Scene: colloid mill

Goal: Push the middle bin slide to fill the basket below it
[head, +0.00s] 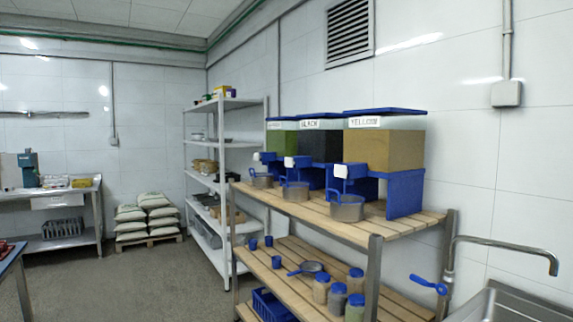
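Three bins with blue lids stand in a row on blue stands on the top wooden shelf. The middle bin (318,146) holds dark contents and has a label that seems to read BLACK. A small white-faced slide (289,162) shows at its front. A metal basket with a blue handle (295,193) sits below it; its inside cannot be made out. The bin labelled YELLOW (384,150) is to the right and a green one (281,140) to the left, each with a similar basket below. Neither of my grippers is in view.
The wooden rack (411,219) holds jars (338,298), blue cups and a small pan (311,267) on its lower shelf. A sink with a tap (507,245) is at the right. A metal shelf unit (225,180) and stacked sacks (148,217) stand behind. The floor (130,280) at left is clear.

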